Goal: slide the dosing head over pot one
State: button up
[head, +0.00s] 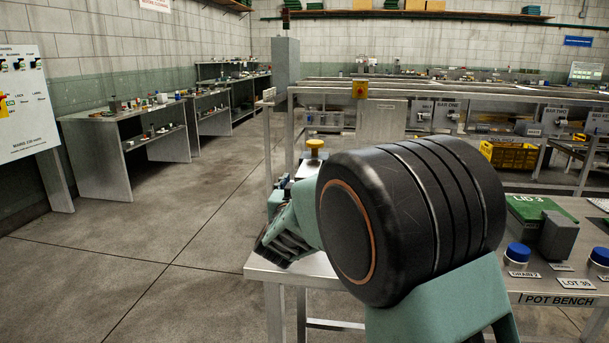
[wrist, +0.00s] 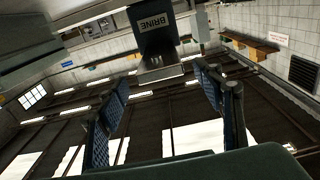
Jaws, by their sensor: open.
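My gripper (head: 283,238) is at the left end of the pot bench (head: 540,285) in the head view, partly hidden by my own arm. In the wrist view my gripper (wrist: 166,105) is open, with nothing between its two blue-padded fingers. A dark box marked BRINE (wrist: 157,36), with a grey block (wrist: 160,73) at its end, is ahead of the fingers and apart from them. It may be the dosing head; I cannot tell for sure. A yellow knob (head: 315,143) shows above my gripper in the head view. I cannot make out pot one; my arm hides much of the bench.
A green lid marked LID 3 (head: 540,209), a grey block (head: 558,236) and blue-capped jars (head: 517,256) are on the right of the bench. A yellow crate (head: 508,154) is behind. Grey tables (head: 125,150) line the left wall. The floor on the left is clear.

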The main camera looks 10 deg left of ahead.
aim_at(310, 166)
jog(key=w+b, duration=0.1)
jog(key=w, duration=0.9)
jog(key=shift+w+d+b, duration=0.2)
jog(key=shift+w+b, duration=0.1)
jog(key=shift+b, duration=0.1)
grip_shut()
